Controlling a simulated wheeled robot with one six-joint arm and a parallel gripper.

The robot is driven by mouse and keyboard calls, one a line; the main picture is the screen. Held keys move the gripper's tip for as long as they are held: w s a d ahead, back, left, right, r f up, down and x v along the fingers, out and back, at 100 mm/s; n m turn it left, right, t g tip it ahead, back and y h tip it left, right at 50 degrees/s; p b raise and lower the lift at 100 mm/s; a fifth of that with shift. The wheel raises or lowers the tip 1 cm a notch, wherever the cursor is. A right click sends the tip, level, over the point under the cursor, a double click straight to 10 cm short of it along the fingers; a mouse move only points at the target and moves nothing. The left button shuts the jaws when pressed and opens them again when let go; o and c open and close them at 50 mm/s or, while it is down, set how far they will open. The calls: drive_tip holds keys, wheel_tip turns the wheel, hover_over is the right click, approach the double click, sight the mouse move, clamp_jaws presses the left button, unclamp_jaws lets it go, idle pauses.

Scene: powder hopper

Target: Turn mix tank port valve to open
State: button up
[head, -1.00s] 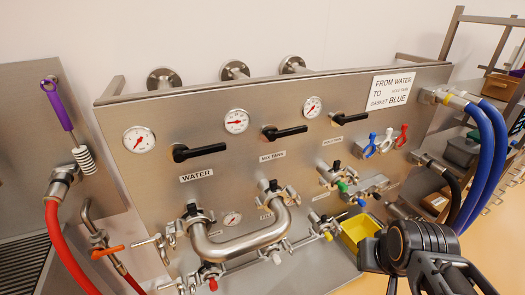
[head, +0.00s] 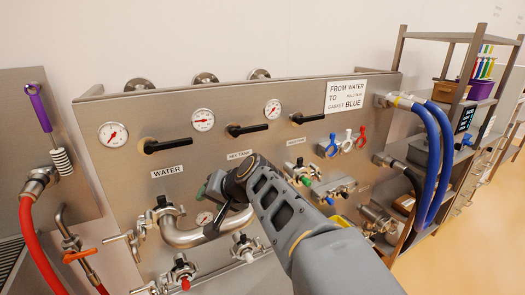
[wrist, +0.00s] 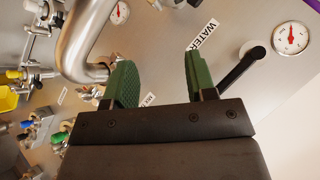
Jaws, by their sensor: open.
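The steel panel carries a black lever (head: 248,129) above the MIX TANK label (head: 240,155); the lever lies roughly level. The mix tank port below the label is hidden behind my gripper in the head view. The bent steel pipe (head: 185,238) runs from the WATER port toward it. My gripper (head: 216,190) is in front of the panel, below and left of that label. In the wrist view my gripper (wrist: 160,75) is open, its green pads apart with nothing held. The MIX TANK label (wrist: 150,98) is partly hidden by my gripper there.
The WATER lever (head: 168,145) is up and left of my gripper; in the wrist view this lever (wrist: 243,68) is beside the right pad. The pipe (wrist: 85,35) is close to the left pad. Small valves (head: 243,246) lie below. Blue hoses (head: 430,160) hang at right.

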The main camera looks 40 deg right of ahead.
drive_tip(key=w+d+r+m+t+h+b, duration=0.1)
drive_tip(key=w+d+r+m+t+b, duration=0.25)
drive_tip(key=w+d+m, duration=0.35)
drive_tip(key=m+t+h+b, duration=0.2)
drive_tip(key=m+t+h, duration=0.3)
approach(258, 129)
drive_tip(key=w, duration=0.3)
drive_tip(key=w+p, duration=0.1)
drive_tip(key=w, duration=0.1)
drive_tip(key=w+d, duration=0.1)
drive_tip(key=w, duration=0.2)
drive_tip(key=shift+w+d+p, duration=0.1)
drive_tip(key=shift+w+p, duration=0.2)
drive_tip(key=shift+p, duration=0.1)
drive_tip(key=shift+w+d, duration=0.15)
drive_tip(key=shift+w, duration=0.95)
